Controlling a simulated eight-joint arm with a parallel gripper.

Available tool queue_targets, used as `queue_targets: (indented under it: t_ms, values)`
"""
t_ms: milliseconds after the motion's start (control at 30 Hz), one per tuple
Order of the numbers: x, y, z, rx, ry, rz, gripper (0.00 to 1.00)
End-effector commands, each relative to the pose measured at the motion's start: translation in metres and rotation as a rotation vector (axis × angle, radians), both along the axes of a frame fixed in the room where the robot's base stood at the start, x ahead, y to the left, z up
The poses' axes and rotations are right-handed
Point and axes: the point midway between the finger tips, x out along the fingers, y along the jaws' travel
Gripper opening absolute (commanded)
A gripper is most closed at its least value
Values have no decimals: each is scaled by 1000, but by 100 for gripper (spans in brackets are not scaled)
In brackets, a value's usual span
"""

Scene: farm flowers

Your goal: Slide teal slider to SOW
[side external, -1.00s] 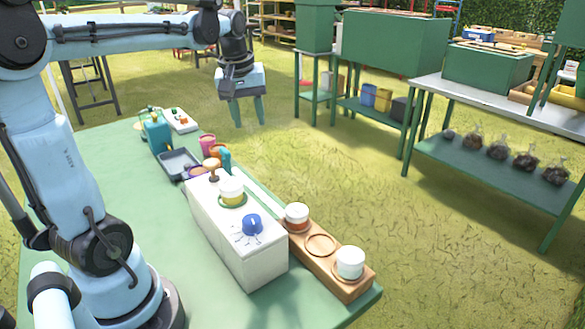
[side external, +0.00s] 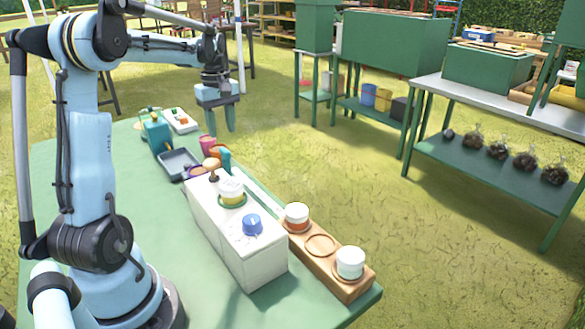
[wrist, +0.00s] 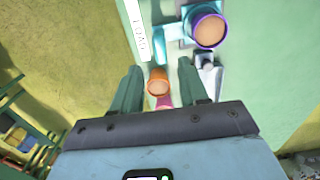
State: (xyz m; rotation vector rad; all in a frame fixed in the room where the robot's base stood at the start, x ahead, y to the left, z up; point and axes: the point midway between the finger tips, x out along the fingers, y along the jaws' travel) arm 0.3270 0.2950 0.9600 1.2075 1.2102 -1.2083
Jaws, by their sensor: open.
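The teal slider (side external: 225,158) stands upright at the far end of a long pale track (side external: 258,195) along the table's right edge. In the wrist view the teal slider (wrist: 159,44) shows ahead of my fingers, beside a white strip (wrist: 137,28) with dark lettering too small to read surely. I cannot make out the word SOW. My gripper (side external: 221,130) is open and empty, fingers pointing down, above and a little beyond the slider, apart from it. In the wrist view a gap shows between its fingers (wrist: 160,68).
Pink (side external: 207,143), orange (wrist: 158,82) and purple (wrist: 207,30) cups stand close to the slider. A white box (side external: 240,250) with a blue knob and a wooden rack (side external: 340,283) with white-lidded jars are nearer the camera. A grey tray (side external: 178,163) lies left.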

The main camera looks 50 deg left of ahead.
Motion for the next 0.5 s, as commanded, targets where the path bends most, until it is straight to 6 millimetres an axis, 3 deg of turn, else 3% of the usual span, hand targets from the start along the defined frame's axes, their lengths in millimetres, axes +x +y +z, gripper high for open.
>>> queue_targets:
  t_ms: [200, 500]
  values:
    - [0, 0, -35, 0, 0, -1, 44]
    - [0, 0, -59, 0, 0, -1, 44]
